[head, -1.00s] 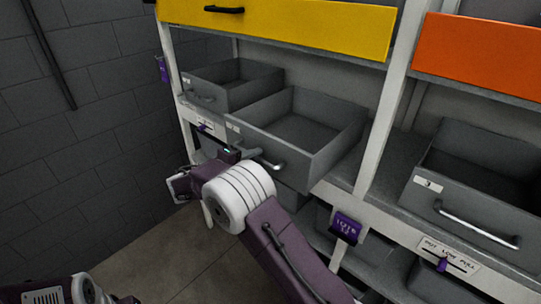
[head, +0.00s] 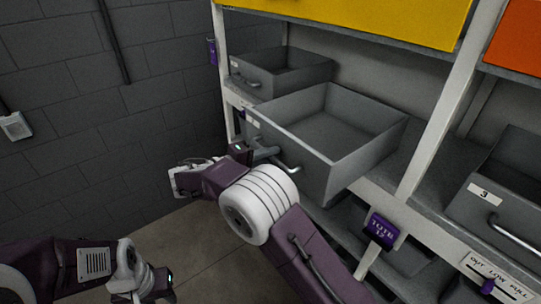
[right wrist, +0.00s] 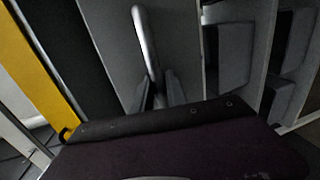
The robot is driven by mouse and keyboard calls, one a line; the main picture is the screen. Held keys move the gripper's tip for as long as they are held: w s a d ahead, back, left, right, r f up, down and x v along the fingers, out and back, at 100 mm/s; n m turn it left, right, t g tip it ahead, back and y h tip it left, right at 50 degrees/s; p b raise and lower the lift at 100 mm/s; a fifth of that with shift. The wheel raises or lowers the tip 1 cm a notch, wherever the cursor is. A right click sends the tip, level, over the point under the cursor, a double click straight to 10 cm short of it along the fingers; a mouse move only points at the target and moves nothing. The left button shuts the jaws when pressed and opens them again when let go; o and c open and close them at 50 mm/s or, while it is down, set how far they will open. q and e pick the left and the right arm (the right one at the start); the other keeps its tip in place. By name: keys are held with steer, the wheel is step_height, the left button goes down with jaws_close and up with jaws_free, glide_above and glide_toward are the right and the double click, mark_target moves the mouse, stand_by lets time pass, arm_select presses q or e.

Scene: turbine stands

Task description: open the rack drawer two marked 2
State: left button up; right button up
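The middle grey drawer (head: 345,175) stands out from the rack, open at the top and empty. Its small front label (head: 252,120) is too small to read; it sits left of the drawer marked 3. My right gripper (head: 266,153) is at the left end of its handle (head: 287,164). In the right wrist view the handle (right wrist: 146,40) runs down to the fingers (right wrist: 160,92), which appear shut around it. My left gripper (head: 158,290) is low at the left, away from the rack; its fingers are too unclear to tell their state.
Another grey drawer (head: 285,75) sits on the shelf to the left. The drawer marked 3 (head: 500,215) is at the right, past a white post (head: 440,120). A purple tag (head: 383,231) hangs on the shelf edge. Floor at the lower left is clear.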

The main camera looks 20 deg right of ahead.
steer(key=shift+o, duration=1.1)
steer(key=shift+d, duration=0.1)
steer(key=shift+s+a, duration=0.1)
steer(key=shift+a, duration=0.25)
steer(key=b+v, duration=0.2)
steer(key=v, duration=0.6)
steer(key=shift+a+b, duration=0.15)
steer(key=shift+b, duration=0.25)
steer(key=shift+s+r, duration=0.1)
steer(key=shift+r, duration=0.05)
